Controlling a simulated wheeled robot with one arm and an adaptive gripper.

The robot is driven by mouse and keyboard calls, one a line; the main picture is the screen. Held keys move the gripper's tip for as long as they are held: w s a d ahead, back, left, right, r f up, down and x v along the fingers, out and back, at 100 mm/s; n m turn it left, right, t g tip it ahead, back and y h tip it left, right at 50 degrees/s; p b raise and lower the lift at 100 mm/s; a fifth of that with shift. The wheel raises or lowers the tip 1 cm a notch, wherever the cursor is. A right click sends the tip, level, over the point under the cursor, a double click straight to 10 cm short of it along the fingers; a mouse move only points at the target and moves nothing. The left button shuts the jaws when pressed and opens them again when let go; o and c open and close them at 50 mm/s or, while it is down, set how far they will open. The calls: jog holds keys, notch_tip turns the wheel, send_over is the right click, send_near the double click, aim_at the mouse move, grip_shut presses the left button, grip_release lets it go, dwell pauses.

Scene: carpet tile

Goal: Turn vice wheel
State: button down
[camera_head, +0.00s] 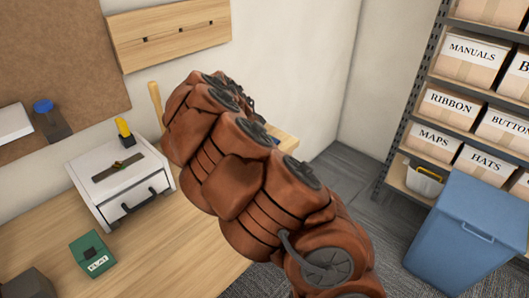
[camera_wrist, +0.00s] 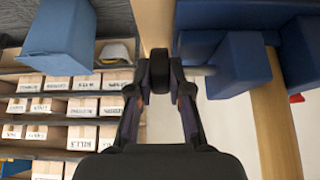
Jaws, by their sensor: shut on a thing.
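The vice wheel (camera_wrist: 160,70) is dark and shows nearly edge-on in the wrist view. A pale shaft (camera_wrist: 203,71) runs from beside it toward the blue vice body (camera_wrist: 240,65) at the right. My gripper (camera_wrist: 160,88) has its two fingers on either side of the wheel's lower part in that view and is shut on it. In the head view my brown arm covers the wheel and most of the vice. The wheel's turn angle cannot be told.
The wooden bench (camera_head: 185,250) carries a white box (camera_head: 120,180) with a dark front handle and a green block (camera_head: 92,254). A blue bin (camera_head: 468,232) stands on the floor at right, before a shelf of labelled boxes (camera_head: 470,60).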

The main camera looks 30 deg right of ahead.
jog(key=shift+f+h+b, duration=0.1)
jog(key=shift+h+b, duration=0.4)
jog(key=shift+b, duration=0.35)
jog(key=shift+a, duration=0.1)
jog(key=c, duration=1.1)
grip_release()
jog(key=v, duration=1.2)
jog(key=shift+s+a, duration=0.2)
jog(key=shift+f, duration=0.1)
